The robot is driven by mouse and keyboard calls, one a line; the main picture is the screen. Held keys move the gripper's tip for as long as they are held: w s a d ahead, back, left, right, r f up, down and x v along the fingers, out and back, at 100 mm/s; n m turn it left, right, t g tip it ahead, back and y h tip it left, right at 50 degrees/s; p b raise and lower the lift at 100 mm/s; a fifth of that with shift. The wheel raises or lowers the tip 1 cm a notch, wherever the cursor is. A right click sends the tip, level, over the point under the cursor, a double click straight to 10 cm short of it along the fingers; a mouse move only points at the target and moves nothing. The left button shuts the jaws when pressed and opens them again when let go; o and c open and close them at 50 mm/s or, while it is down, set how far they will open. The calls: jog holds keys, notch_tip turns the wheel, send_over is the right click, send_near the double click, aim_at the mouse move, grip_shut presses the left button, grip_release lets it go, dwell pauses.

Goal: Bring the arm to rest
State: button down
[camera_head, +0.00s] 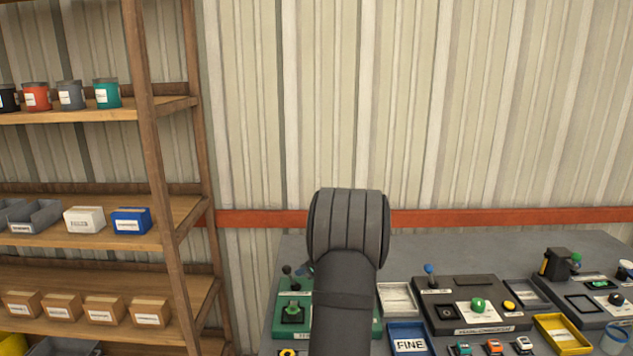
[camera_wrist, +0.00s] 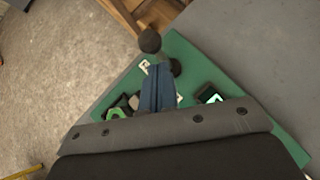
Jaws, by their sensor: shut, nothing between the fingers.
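In the wrist view my gripper (camera_wrist: 159,72) shows as two dark blue fingers pressed together with nothing between them. It is above a green panel (camera_wrist: 190,60) with a dark round-knobbed lever (camera_wrist: 150,41) just beyond the fingertips. I cannot tell whether the fingers touch anything there. In the head view my dark arm rises at the middle and hides most of the gripper. The green panel (camera_head: 278,318) shows to the left of the arm, with a dark lever and a green part on it.
A grey table (camera_head: 420,258) carries a dark control panel (camera_head: 462,290), a blue tray labelled FINE (camera_head: 393,329), a yellow tray (camera_head: 575,346) and small toy-like cars. A wooden shelf (camera_head: 160,130) with cups, bins and boxes stands left.

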jog(key=d+y, duration=0.1)
jog(key=d+f+y, duration=0.1)
jog(key=shift+d+m+y, duration=0.25)
jog(key=shift+m+y, duration=0.15)
jog(key=shift+d+f+m+t+y, duration=0.45)
jog(key=shift+d+f+y, duration=0.25)
jog(key=shift+y, duration=0.6)
